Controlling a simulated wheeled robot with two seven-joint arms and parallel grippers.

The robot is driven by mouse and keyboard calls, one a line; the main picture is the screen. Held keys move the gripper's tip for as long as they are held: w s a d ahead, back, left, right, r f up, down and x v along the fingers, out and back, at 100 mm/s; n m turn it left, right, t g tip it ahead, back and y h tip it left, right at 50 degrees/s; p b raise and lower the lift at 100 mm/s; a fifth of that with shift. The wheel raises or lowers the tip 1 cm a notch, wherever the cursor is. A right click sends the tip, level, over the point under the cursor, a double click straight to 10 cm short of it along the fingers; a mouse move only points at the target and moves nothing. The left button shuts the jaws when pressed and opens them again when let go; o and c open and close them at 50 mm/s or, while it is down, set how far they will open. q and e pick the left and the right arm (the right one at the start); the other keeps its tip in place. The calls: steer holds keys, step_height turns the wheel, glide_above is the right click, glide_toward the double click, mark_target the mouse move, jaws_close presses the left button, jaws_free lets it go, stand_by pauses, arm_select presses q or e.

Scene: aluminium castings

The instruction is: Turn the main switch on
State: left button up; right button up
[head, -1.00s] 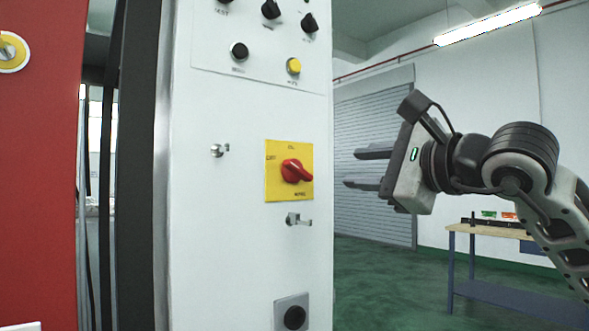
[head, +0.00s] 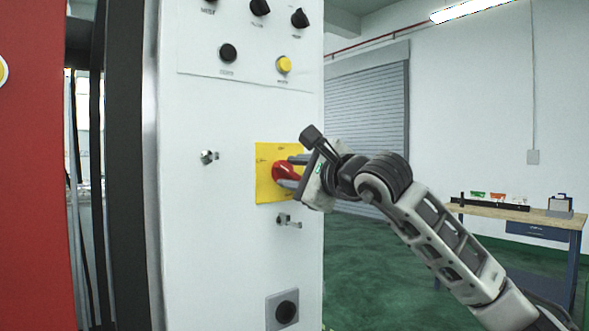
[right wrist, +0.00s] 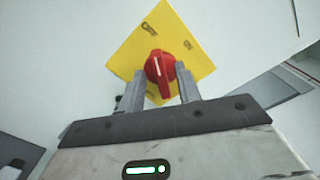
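The main switch is a red rotary knob (head: 284,171) on a yellow square plate (head: 265,188), set on the white cabinet front. My right gripper (head: 289,171) is at the knob in the head view and partly covers it. In the right wrist view the red knob (right wrist: 160,67) with its white mark lies between the tips of the two grey fingers (right wrist: 160,85). The fingers stand apart, with a visible gap on each side of the knob, so the gripper is open around it. My left gripper is not in view.
Above are black knobs (head: 260,6) and a yellow button (head: 284,65). Metal latches (head: 208,157) and (head: 288,221) stick out near the plate. A workbench (head: 500,211) stands at the right. A red panel (head: 35,180) is at the left.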

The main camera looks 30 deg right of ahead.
steer(key=shift+c, duration=0.3)
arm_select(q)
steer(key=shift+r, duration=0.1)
arm_select(e)
jaws_close()
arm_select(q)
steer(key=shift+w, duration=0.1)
arm_select(e)
steer(key=m+b, duration=0.2)
steer(key=m, duration=0.1)
steer(key=m+b, duration=0.2)
steer(key=m, duration=0.1)
steer(key=shift+d, duration=0.1)
steer(key=m, duration=0.3)
steer(key=shift+b, duration=0.4)
steer(key=shift+d+r+m, duration=0.1)
steer(key=shift+m, duration=0.8)
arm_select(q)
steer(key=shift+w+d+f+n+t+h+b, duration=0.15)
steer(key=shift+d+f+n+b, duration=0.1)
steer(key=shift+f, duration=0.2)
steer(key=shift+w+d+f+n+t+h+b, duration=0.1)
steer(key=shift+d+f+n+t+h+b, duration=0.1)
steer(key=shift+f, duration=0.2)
arm_select(e)
steer(key=shift+m, duration=0.6)
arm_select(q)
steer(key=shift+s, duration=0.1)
